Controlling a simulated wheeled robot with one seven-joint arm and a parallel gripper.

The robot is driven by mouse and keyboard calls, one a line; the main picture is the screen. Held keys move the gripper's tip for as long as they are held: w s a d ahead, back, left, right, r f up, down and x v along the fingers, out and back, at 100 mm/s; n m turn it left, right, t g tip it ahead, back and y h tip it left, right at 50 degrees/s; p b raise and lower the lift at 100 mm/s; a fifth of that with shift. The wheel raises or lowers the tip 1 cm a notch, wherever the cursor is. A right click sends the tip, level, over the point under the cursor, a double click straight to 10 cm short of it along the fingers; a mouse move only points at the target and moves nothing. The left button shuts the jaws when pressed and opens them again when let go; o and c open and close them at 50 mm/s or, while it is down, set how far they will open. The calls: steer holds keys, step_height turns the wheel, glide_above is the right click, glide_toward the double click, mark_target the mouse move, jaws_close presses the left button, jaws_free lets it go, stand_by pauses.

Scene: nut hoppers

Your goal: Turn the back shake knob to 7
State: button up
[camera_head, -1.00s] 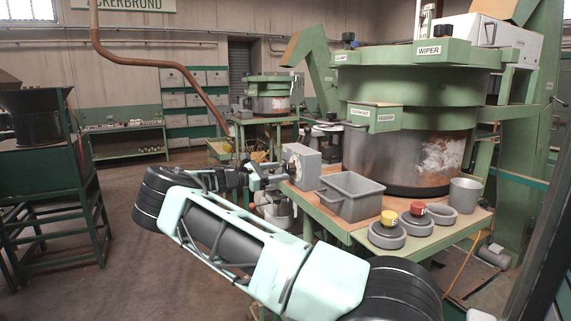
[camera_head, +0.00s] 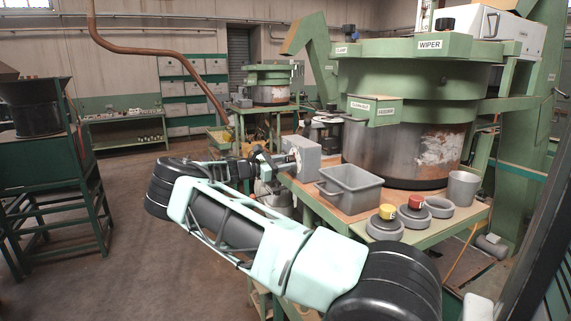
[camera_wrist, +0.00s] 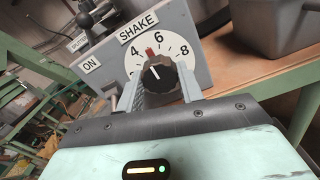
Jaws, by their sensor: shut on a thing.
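In the wrist view the shake knob (camera_wrist: 159,76) is black with a white line, in front of a white dial (camera_wrist: 178,44) on a grey box (camera_wrist: 118,62) labelled SHAKE. The line points up and slightly left, toward a red mark (camera_wrist: 149,52) between 4 and 6. The 8 is at the right; 7 has no printed numeral in view. My gripper (camera_wrist: 157,84) is shut on the knob, one finger on each side. In the head view the grey box (camera_head: 306,151) stands at the table's left edge, with my gripper (camera_head: 286,162) at its dial; the knob is hard to make out there.
A grey bin (camera_head: 350,188) stands right of the box. Red- and yellow-topped round pieces (camera_head: 415,216) and a grey cup (camera_head: 463,188) sit on the green table. The big hopper (camera_head: 400,150) rises behind. A dark lever with a ball and an ON label (camera_wrist: 90,66) are beside the dial.

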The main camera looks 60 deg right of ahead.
steer(key=shift+f+b, duration=0.15)
steer(key=shift+b, duration=0.35)
steer(key=m+b, duration=1)
steer(key=b, duration=0.5)
steer(key=shift+m, duration=0.4)
steer(key=o, duration=1)
steer(key=shift+w+a, duration=0.1)
